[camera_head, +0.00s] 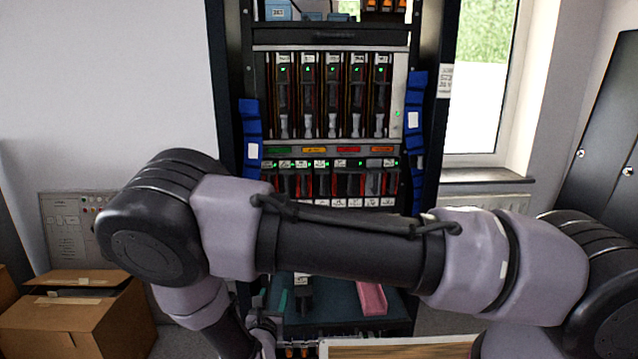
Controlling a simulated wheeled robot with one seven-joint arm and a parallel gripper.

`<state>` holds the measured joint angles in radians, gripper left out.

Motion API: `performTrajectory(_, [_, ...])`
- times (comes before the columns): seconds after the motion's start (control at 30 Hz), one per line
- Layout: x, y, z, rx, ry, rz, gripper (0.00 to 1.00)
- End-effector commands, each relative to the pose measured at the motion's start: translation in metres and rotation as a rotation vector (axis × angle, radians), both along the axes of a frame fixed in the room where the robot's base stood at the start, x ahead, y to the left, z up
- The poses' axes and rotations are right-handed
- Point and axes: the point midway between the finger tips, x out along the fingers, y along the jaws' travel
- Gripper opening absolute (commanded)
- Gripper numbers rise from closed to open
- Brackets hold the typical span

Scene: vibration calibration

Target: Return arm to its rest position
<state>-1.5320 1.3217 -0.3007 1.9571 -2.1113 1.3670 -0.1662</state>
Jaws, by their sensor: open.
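My arm stretches across the picture from the lower right to the left, then bends down at a large dark joint. My gripper (266,322) shows only in part at the lower left of the rack, beside the teal shelf (335,312). It is open, and I see nothing held in it. Its fingertips are small and hard to make out. The tall dark rack (427,120) stands behind my arm. It holds an upper row of modules with green lights (332,95) and a lower row of red and grey devices (330,185). My arm hides part of the rack's middle.
A pink tray (371,298) and a dark upright item (303,292) are on the teal shelf. Cardboard boxes (75,315) stand at the lower left. A wooden-edged surface (395,350) is at the bottom. A window (485,80) and dark lockers (605,140) are at the right.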

Motion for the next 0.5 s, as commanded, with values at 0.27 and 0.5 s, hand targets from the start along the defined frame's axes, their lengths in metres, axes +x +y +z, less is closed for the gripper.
performTrajectory(0.27, [0.021, -0.025, 0.034, 0.099, 0.016, -0.161, 0.57])
performTrajectory(0.5, [0.046, -0.07, 0.085, 0.261, 0.036, -0.414, 0.57])
